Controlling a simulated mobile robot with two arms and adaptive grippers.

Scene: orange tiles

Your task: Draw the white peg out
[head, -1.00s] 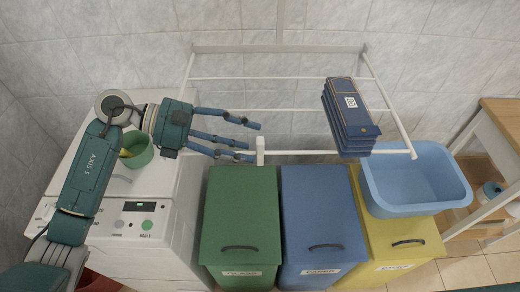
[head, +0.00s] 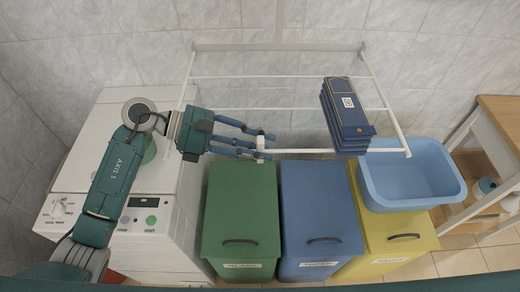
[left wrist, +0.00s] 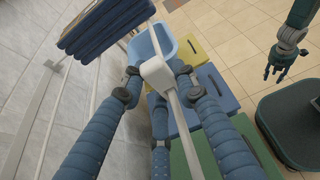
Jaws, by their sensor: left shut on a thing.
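The white peg (head: 260,147) is on the front rail of the white drying rack (head: 330,152). It also shows in the left wrist view (left wrist: 157,72), pale and blocky, with the rail running through it. My left gripper (head: 266,145) has its blue fingers shut on the peg, with fingertips at both sides of it in the left wrist view (left wrist: 158,80). My right gripper (left wrist: 278,68) hangs at the upper right of the left wrist view, away from the rack; its fingers are too small to judge.
Dark blue folded things (head: 345,115) hang on the rack's right part. Below stand a green bin (head: 240,215), a blue bin (head: 320,215) and a yellow bin (head: 400,240) bearing a light blue basin (head: 415,200). A white washing machine (head: 150,250) is at left.

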